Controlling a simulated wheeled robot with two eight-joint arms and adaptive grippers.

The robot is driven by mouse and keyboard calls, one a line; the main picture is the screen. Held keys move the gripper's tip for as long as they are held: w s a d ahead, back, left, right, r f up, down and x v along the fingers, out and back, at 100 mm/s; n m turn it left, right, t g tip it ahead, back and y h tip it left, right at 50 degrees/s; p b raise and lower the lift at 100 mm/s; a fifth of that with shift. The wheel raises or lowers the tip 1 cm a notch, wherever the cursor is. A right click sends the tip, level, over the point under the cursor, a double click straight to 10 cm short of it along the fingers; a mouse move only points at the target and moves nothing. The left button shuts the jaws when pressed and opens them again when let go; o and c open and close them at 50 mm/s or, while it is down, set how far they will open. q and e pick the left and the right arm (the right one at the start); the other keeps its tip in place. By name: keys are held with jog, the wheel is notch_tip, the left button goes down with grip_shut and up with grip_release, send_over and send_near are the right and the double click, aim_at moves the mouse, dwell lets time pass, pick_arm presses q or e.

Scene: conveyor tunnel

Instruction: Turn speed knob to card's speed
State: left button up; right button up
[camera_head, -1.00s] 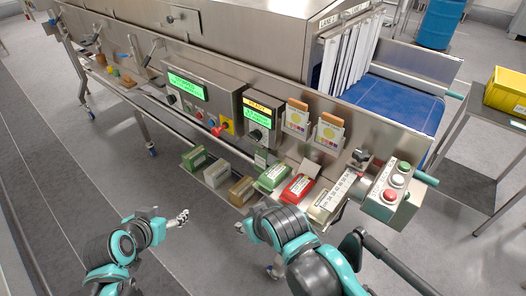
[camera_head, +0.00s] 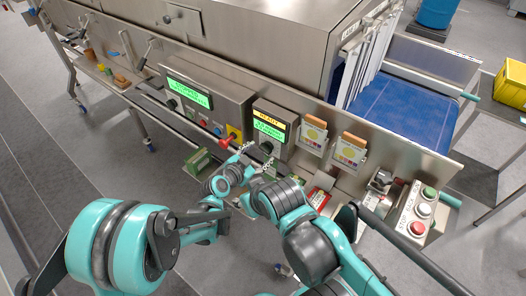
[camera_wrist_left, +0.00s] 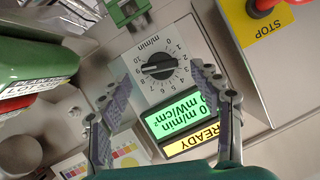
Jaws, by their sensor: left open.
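The black speed knob (camera_wrist_left: 158,66) sits on a white dial plate (camera_wrist_left: 165,44) marked m/min, upside down in the left wrist view. Its bar lies roughly level there; I cannot tell which end is the pointer. My left gripper (camera_wrist_left: 163,76) is open, with a finger on either side of the knob and no clear contact. The green display (camera_wrist_left: 178,116) shows m/min and mW/cm² lines, partly behind a finger. In the head view my left gripper (camera_head: 252,160) is at the small control box (camera_head: 288,112). Cards (camera_head: 314,136) stand in holders right of it; their print is unreadable. My right gripper's fingers are not clear.
A red stop knob on yellow (camera_wrist_left: 262,6) is close by at upper right in the wrist view. A green clip (camera_wrist_left: 126,12) sits beside the dial plate. A button box (camera_head: 419,212) stands at the right, with a blue belt (camera_head: 395,100) behind.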

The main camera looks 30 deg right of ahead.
aim_at(262, 150)
pick_arm(q)
jog(key=shift+x, duration=1.65)
jog(key=shift+s, duration=0.1)
jog(key=c, duration=1.2)
jog(key=shift+o, duration=0.2)
jog(key=shift+n+b, duration=0.3)
jog(key=shift+w+a+n+g+b, duration=0.1)
jog(key=shift+w+n+g+b, duration=0.1)
jog(key=shift+n+g+b, duration=0.5)
jog(key=n+g+h+b, duration=0.1)
jog(key=n+g, duration=0.1)
jog(key=n, duration=0.1)
jog(key=shift+w+a+f, duration=0.1)
jog(key=shift+w, duration=0.05)
jog(key=n+g+h+b, duration=0.1)
jog(key=n+g+b, duration=0.1)
jog(key=n, duration=0.1)
jog(key=shift+f+n+h, duration=0.15)
jog(key=shift+n+h, duration=0.15)
jog(key=shift+h, duration=0.1)
jog(key=shift+w+n+g+h+b, duration=0.1)
jog(key=shift+n+g+h+b, duration=0.4)
jog(key=shift+n+b, duration=0.65)
jog(key=shift+n, duration=0.25)
